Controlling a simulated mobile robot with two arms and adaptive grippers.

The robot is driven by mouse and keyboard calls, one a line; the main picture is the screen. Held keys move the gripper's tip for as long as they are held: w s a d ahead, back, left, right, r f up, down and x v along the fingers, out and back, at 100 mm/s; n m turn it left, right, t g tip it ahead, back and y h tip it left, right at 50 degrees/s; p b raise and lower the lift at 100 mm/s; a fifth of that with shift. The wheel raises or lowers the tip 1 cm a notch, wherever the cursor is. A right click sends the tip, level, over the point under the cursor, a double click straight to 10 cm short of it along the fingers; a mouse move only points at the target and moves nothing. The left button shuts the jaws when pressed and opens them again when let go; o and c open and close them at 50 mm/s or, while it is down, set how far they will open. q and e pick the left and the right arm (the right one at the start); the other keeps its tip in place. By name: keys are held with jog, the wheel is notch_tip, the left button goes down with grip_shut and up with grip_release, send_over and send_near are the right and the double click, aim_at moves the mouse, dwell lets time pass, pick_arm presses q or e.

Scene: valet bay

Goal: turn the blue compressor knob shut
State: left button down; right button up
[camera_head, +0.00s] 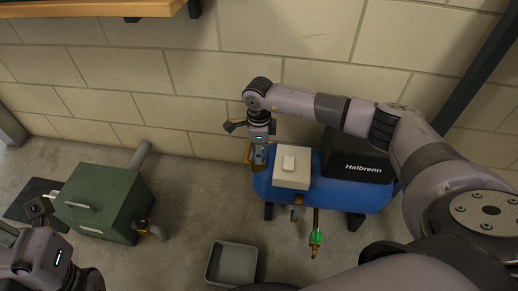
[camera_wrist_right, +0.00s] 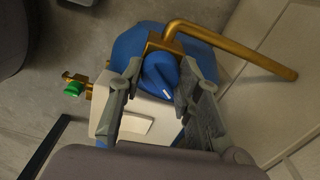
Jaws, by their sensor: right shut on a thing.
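The blue compressor (camera_head: 331,187) stands on the floor against the wall, with a black box marked "Halbrenn" and a pale box on top. In the right wrist view, the blue knob (camera_wrist_right: 158,75) with a white mark sits on a brass fitting between the fingers of my right gripper (camera_wrist_right: 160,82). The right gripper is shut on this knob. In the head view, the right gripper (camera_head: 258,155) reaches down at the compressor's left end and mostly hides the knob. Part of my left arm shows at the lower left; its fingertips are not clearly visible.
A brass pipe (camera_wrist_right: 235,50) bends away beside the knob. A green-handled valve (camera_head: 316,237) hangs at the compressor's front. A grey tray (camera_head: 254,264) lies on the floor before it. A green box (camera_head: 82,218) stands at the left. A wooden shelf (camera_head: 90,9) juts out above.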

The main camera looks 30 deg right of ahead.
jog(key=n, duration=0.3)
jog(key=shift+n, duration=0.4)
jog(key=shift+n+p, duration=0.4)
jog(key=shift+n, duration=1.4)
jog(key=o, duration=1.1)
jog(key=shift+o, duration=0.2)
notch_tip(320, 180, up, 12)
